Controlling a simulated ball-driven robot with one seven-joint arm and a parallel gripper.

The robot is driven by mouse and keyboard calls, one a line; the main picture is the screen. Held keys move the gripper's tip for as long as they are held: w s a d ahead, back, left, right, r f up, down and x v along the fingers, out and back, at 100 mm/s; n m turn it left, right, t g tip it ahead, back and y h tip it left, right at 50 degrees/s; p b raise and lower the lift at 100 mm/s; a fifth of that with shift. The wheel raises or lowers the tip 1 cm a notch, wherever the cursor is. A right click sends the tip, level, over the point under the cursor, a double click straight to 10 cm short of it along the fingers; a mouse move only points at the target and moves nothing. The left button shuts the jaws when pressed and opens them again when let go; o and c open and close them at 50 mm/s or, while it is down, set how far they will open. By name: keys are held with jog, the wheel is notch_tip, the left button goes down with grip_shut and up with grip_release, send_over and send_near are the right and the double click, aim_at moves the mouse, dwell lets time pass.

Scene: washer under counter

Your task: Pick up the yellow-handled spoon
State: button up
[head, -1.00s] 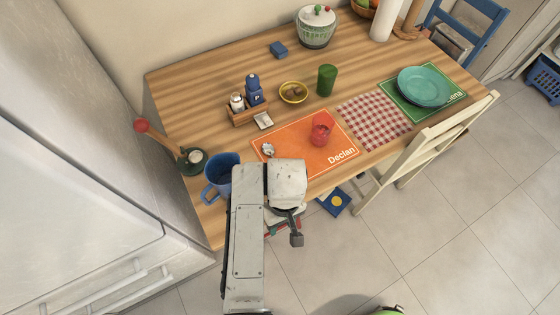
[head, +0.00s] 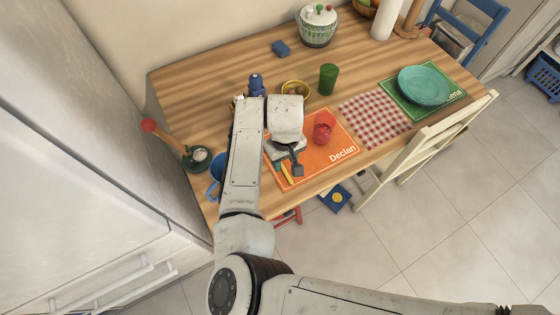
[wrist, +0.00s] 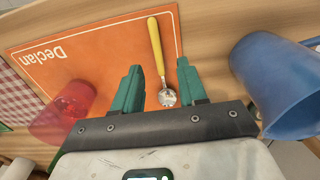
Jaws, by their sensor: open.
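The yellow-handled spoon (wrist: 155,42) lies on the orange "Declan" placemat (wrist: 100,50), its metal bowl towards my gripper. In the head view, part of its yellow handle (head: 286,173) shows beside my gripper (head: 292,168), near the mat's left side; the rest is hidden by my arm. In the wrist view, my gripper (wrist: 159,68) is open, with its two green fingers apart. The spoon appears in the gap between them. The gripper holds nothing. I cannot tell how far the fingertips are above the mat.
A red cup (head: 323,127) stands on the mat right of my gripper. A blue mug (wrist: 283,85), partly hidden by my arm in the head view, stands to the left. A yellow bowl (head: 295,88) and green cup (head: 328,79) are behind. A cream chair (head: 425,150) is at the table's front edge.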

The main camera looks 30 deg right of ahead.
aim_at(285, 172)
jog(key=f, duration=0.2)
jog(key=f+p, duration=0.1)
jog(key=f, duration=0.1)
jog(key=shift+s+d, duration=0.15)
jog(key=shift+s, duration=0.05)
jog(key=shift+f, duration=0.65)
jog(key=shift+c, duration=0.3)
grip_shut()
